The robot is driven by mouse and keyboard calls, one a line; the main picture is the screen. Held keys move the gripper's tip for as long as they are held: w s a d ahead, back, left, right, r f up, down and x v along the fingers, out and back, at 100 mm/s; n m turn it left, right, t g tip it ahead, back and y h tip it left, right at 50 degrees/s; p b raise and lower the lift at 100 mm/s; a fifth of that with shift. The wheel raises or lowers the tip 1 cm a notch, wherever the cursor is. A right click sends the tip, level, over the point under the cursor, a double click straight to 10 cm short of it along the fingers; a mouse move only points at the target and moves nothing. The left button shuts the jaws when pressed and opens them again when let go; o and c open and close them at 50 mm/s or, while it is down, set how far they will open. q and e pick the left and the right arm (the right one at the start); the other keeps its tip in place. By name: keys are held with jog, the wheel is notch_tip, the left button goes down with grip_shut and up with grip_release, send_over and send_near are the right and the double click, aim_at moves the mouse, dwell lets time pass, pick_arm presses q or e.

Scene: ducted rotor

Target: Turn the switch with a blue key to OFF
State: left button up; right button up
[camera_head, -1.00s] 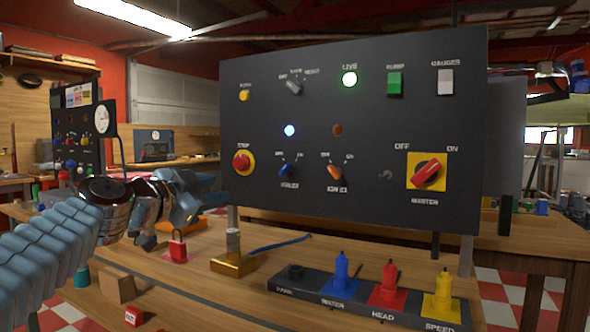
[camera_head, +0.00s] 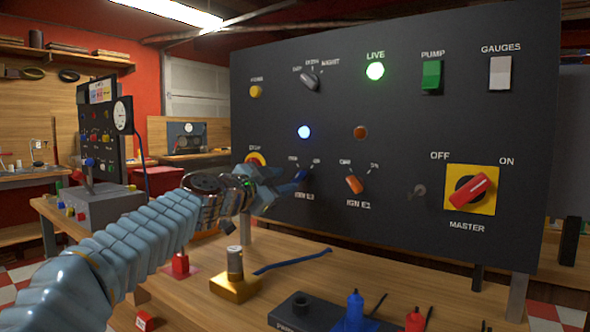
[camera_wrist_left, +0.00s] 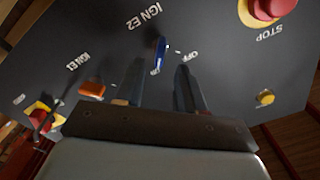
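The switch with the blue key (camera_head: 302,175) is on the lower part of the dark panel, above the label IGN E2. The key is tilted, with one end toward the ON mark. In the left wrist view the blue key (camera_wrist_left: 161,50) shows upside down with its ON and OFF marks. My left gripper (camera_head: 280,184) is just in front of the key, on its left in the head view. In the left wrist view its two fingers (camera_wrist_left: 160,82) are apart, with the key beyond the gap between them. I cannot tell whether they touch it. My right gripper is not in view.
An orange key switch (camera_head: 354,184) is to the right, and a red STOP button (camera_head: 256,158) is to the left, partly hidden by my arm. A red MASTER switch (camera_head: 468,190) is farther right. A wooden bench (camera_head: 205,290) with several small parts lies below.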

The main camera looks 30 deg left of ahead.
aim_at(295, 178)
pick_arm(q)
jog(key=w+p, duration=0.1)
jog(key=w, duration=0.1)
jog(key=w+p, duration=0.1)
jog(key=w, duration=0.1)
jog(key=shift+w+d+r, duration=0.15)
jog(key=shift+w, duration=0.55)
jog(key=shift+f, duration=0.2)
grip_shut()
